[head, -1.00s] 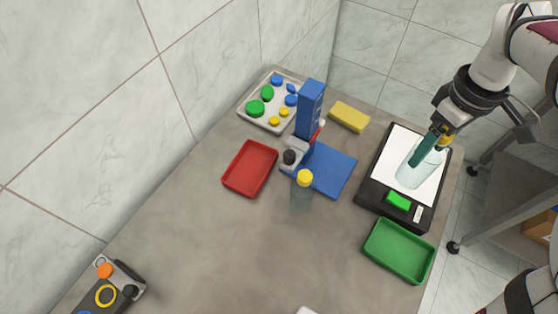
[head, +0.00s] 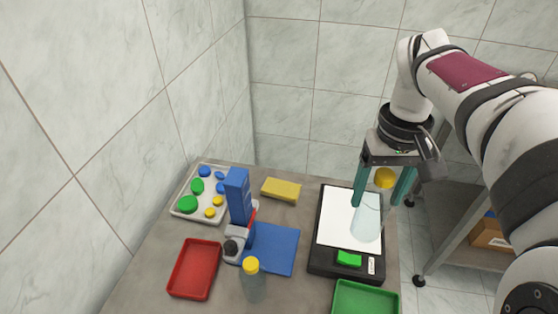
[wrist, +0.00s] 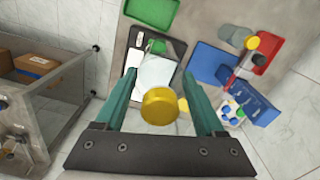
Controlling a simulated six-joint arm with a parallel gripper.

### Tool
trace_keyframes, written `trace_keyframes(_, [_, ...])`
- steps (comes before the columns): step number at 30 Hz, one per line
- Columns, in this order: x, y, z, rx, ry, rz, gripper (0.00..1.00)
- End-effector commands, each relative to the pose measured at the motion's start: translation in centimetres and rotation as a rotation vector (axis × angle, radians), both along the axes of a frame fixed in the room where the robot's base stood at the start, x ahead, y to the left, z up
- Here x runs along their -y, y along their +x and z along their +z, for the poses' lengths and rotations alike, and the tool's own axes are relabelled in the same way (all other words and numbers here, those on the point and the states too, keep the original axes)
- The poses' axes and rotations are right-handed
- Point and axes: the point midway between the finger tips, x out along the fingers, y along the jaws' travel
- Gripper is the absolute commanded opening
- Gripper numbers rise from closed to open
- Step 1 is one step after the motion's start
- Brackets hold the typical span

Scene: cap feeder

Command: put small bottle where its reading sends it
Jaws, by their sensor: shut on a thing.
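My gripper (head: 378,204) has its two green fingers on either side of the small bottle (head: 367,220), a pale clear bottle with a yellow cap (head: 384,177). The wrist view shows my gripper (wrist: 160,76) shut on the bottle, its yellow cap (wrist: 158,106) toward the camera. The bottle is over the white plate of the black scale (head: 335,215); I cannot tell whether its base touches the plate. The scale has a green display (head: 349,258), but no reading is legible. A red tray (head: 193,268) lies at left and a green tray (head: 366,297) in front of the scale.
Another yellow-capped bottle (head: 253,286) stands beside the blue mat (head: 278,250). A blue upright device (head: 238,197) stands at that mat. A tray of coloured caps (head: 180,211) and a yellow block (head: 282,189) lie behind. A shelf unit (wrist: 45,105) stands beside the table.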

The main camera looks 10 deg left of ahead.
Motion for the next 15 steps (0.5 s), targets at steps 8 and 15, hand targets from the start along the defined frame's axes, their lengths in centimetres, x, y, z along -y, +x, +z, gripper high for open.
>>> trace_keyframes(8, [-4.6, 1.5, 3.2, 0.003, 0.0, 0.408, 0.0])
trace_keyframes(15, [-11.4, 2.1, 5.0, 0.0, 0.001, 0.95, 0.0])
